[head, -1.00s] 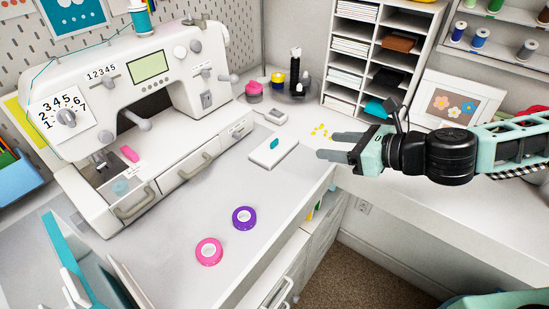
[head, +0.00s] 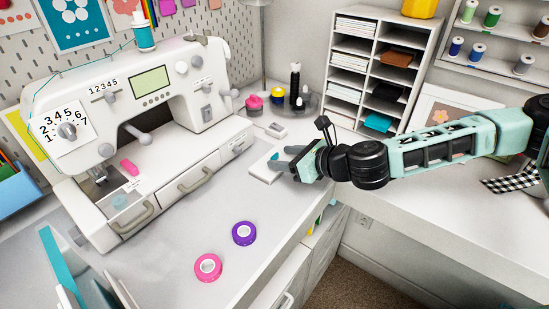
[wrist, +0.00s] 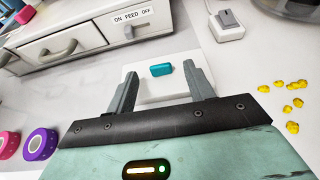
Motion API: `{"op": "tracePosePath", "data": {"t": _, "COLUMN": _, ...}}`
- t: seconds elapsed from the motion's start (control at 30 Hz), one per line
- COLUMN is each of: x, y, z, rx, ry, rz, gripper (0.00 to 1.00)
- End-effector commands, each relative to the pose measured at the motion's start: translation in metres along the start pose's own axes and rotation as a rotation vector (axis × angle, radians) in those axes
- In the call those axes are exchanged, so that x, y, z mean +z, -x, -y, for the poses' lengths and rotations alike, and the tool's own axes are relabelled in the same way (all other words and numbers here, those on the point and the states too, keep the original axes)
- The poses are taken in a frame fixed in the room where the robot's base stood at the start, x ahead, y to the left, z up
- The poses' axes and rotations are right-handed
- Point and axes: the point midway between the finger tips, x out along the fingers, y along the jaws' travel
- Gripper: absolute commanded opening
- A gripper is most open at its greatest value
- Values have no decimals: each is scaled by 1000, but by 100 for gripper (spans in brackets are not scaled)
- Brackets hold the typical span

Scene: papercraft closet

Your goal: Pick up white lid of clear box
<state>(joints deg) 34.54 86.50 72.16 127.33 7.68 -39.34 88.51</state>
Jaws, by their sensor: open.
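The white lid (head: 260,172) is a flat white rectangle with a teal handle on top, lying on the white table in front of the sewing machine. In the wrist view the lid (wrist: 151,91) shows between my fingers, with its teal handle (wrist: 161,69) near the middle. The clear box under it cannot be made out. My gripper (head: 280,160) is over the lid, with open fingers. In the wrist view my gripper (wrist: 160,82) has one finger on each side of the teal handle, apart from it. The fingers hide part of the lid in the head view.
The sewing machine (head: 130,100) stands to the left, with drawers in its base. Pink (head: 208,267) and purple (head: 244,233) tape rolls lie in front. A small grey-white device (wrist: 226,25) and yellow bits (wrist: 290,100) lie near the lid. A white shelf (head: 385,65) stands behind.

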Motion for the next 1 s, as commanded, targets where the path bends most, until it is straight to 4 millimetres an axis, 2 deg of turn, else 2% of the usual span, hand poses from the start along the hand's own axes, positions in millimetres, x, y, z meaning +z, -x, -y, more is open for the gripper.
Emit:
{"op": "tracePosePath", "data": {"t": 0.13, "x": 1, "y": -13, "z": 0, "rx": 0, "ry": 1, "rz": 1, "gripper": 53}}
{"op": "tracePosePath", "data": {"t": 0.37, "x": 0, "y": -14, "z": 0, "rx": -1, "ry": 1, "rz": 1, "gripper": 53}}
{"op": "tracePosePath", "data": {"t": 0.53, "x": 0, "y": -14, "z": 0, "rx": -1, "ry": 1, "rz": 1, "gripper": 8}}
{"op": "tracePosePath", "data": {"t": 0.57, "x": 0, "y": -14, "z": 0, "rx": -1, "ry": 1, "rz": 1, "gripper": 4}}
{"op": "tracePosePath", "data": {"t": 0.83, "x": 1, "y": -14, "z": 0, "rx": -1, "ry": 2, "rz": 1, "gripper": 4}}
{"op": "tracePosePath", "data": {"t": 1.0, "x": 8, "y": -11, "z": 1, "rx": -1, "ry": 3, "rz": 1, "gripper": 4}}
